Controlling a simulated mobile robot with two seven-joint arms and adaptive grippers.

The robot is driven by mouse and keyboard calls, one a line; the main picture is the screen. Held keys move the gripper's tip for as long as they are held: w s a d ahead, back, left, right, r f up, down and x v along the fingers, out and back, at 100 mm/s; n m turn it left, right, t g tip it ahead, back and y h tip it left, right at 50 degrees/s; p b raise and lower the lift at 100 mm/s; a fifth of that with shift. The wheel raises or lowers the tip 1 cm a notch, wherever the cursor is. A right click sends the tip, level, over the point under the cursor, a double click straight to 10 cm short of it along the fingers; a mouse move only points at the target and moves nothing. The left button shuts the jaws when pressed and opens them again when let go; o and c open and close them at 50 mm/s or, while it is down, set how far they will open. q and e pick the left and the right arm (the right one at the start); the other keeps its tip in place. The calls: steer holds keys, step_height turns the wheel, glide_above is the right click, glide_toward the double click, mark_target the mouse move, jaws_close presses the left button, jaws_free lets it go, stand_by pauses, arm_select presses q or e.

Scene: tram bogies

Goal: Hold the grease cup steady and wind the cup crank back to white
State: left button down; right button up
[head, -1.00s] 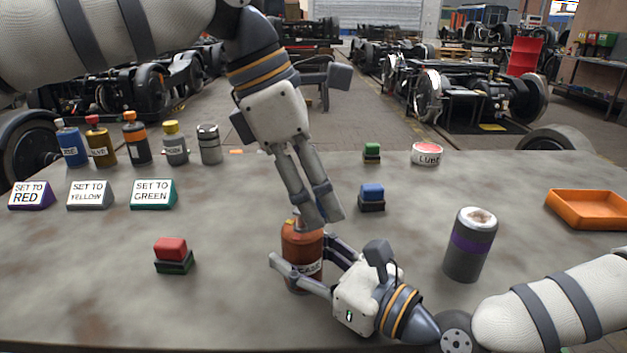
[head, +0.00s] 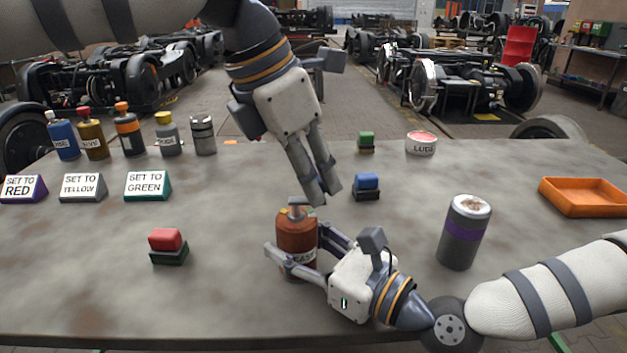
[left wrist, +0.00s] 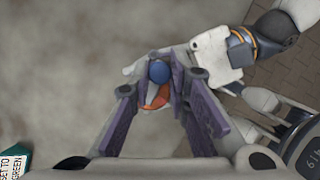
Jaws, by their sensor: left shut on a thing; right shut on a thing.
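My right gripper (head: 296,258) is shut around the cup's body, one finger on each side. My left gripper (head: 325,198) comes down from above, fingertips just right of the crank top. In the left wrist view a blue round knob (left wrist: 159,72) sits between its fingertips, gripped. An orange-red patch (left wrist: 159,98) shows below the knob. The fingers hide much of the cup there, and I cannot read a colour mark.
A red button block (head: 166,245) is left of the cup; a blue one (head: 367,186) is behind right. A grey canister with a purple band (head: 464,240) and an orange tray (head: 585,198) stand right. Several bottles and SET TO signs line the left back (head: 147,185).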

arm_select(q)
steer(key=shift+w+n+t, duration=0.15)
steer(key=shift+n+t, duration=0.25)
steer(key=shift+n, duration=0.4)
arm_select(e)
steer(key=shift+f, duration=0.15)
arm_select(q)
steer(key=c, duration=1.4)
jaws_free()
steer(key=shift+c, duration=0.2)
steer(key=v, duration=1.2)
arm_select(e)
steer(key=o, duration=1.3)
arm_select(q)
steer(key=shift+w+d, duration=0.1)
arm_select(e)
steer(key=shift+o, duration=0.2)
